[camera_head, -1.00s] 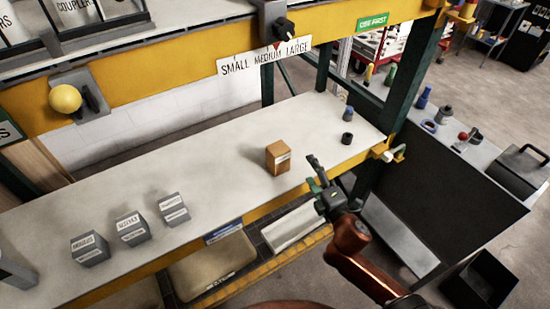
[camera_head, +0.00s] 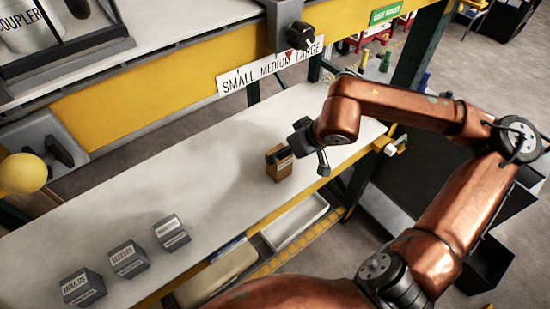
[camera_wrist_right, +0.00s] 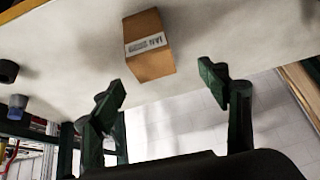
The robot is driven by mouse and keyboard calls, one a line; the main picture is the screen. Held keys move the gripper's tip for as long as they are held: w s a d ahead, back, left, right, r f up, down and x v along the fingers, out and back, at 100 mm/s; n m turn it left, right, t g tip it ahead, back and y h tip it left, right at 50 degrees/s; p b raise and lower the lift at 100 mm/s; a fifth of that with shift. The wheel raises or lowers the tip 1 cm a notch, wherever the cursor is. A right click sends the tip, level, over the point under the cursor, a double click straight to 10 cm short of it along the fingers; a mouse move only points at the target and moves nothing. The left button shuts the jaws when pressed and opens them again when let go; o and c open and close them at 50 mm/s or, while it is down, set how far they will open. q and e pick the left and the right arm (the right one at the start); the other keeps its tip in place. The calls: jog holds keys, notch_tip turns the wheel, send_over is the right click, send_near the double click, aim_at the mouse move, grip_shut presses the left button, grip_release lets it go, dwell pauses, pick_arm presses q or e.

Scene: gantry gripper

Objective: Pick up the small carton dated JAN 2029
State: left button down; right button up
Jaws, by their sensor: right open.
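A small brown carton (camera_head: 279,172) stands on the light shelf, left of my right gripper in the head view. In the right wrist view the carton (camera_wrist_right: 147,62) shows a white label upside down. The label seems to carry JAN; the rest is too small to read. My right gripper (camera_head: 302,161) is open at the carton, one finger overlapping its top in the head view. In the wrist view the open fingers (camera_wrist_right: 163,88) are apart, with the carton beyond them and nothing held. My left gripper is not in view.
Several grey labelled boxes (camera_head: 128,258) stand on the shelf at left. The shelf between the boxes and carton is clear.

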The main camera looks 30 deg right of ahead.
aim_at(279, 164)
jog(key=shift+w+d+f+h+b, duration=0.3)
jog(key=shift+w+d+f, duration=0.2)
jog(key=shift+w+f, duration=0.45)
jog(key=shift+f, duration=0.2)
jog(key=x, duration=0.4)
jog(key=shift+a+f+b, duration=0.15)
jog(key=shift+a+b, duration=0.05)
jog(key=shift+b, duration=0.2)
jog(key=shift+w+f, duration=0.1)
jog(key=shift+f, duration=0.05)
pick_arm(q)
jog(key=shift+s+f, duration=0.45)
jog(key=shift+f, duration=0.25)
pick_arm(e)
jog(key=shift+c, duration=0.4)
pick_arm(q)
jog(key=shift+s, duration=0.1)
pick_arm(e)
grip_shut()
